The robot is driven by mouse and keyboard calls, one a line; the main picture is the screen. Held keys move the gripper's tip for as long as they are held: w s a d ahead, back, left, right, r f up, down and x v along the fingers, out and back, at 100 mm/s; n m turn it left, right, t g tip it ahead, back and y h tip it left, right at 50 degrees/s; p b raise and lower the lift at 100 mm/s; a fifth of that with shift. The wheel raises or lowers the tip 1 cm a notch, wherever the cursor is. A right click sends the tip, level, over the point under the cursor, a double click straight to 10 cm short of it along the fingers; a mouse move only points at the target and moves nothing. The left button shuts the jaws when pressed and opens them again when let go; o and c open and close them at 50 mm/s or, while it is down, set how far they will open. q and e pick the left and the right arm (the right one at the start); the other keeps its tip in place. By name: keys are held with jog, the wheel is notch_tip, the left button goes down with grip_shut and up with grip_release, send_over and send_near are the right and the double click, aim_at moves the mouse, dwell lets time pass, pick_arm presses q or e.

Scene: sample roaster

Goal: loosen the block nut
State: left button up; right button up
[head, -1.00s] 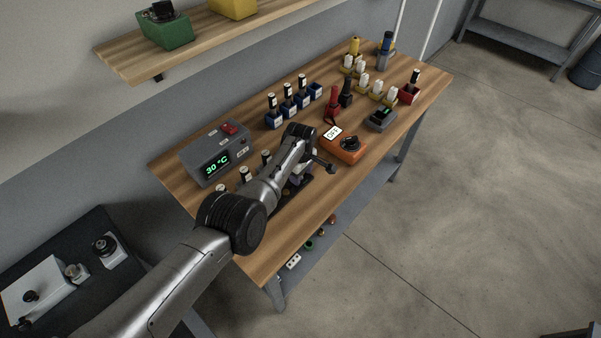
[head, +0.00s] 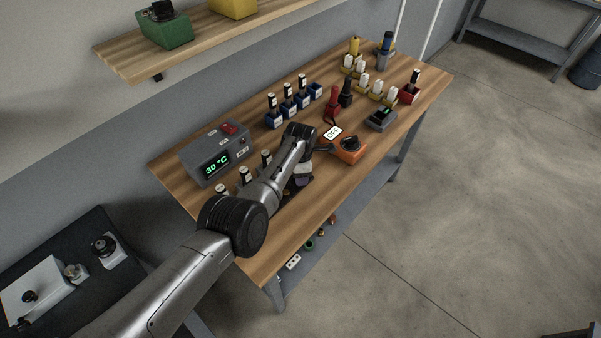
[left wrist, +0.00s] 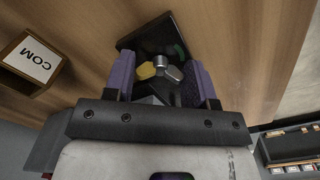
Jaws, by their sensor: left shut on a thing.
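The block nut (left wrist: 160,70) shows in the left wrist view as a small winged nut with one yellow wing, one grey wing and a metal centre. It sits over a dark block (left wrist: 143,40) on the wooden bench. My left gripper (left wrist: 158,78) has purple-padded fingers on both sides of the nut and is shut on it. In the head view, my left gripper (head: 303,178) is low over the bench, and my own arm hides the nut. My right gripper is in neither view.
An orange box with a black knob (head: 348,148) stands close right of my gripper. A grey 30 °C controller (head: 215,157) is to the left. The bench's front right strip is clear.

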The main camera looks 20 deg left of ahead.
pick_arm(q)
jog(key=shift+n, duration=0.5)
jog(key=o, duration=0.9)
jog(key=shift+o, duration=0.2)
jog(key=shift+r+p, duration=0.35)
jog(key=shift+r, duration=0.15)
notch_tip(320, 180, up, 5)
jog(key=p, duration=0.2)
jog(key=shift+f+p, duration=0.2)
jog(key=shift+p, duration=0.1)
notch_tip(320, 180, up, 8)
jog(key=p, duration=0.1)
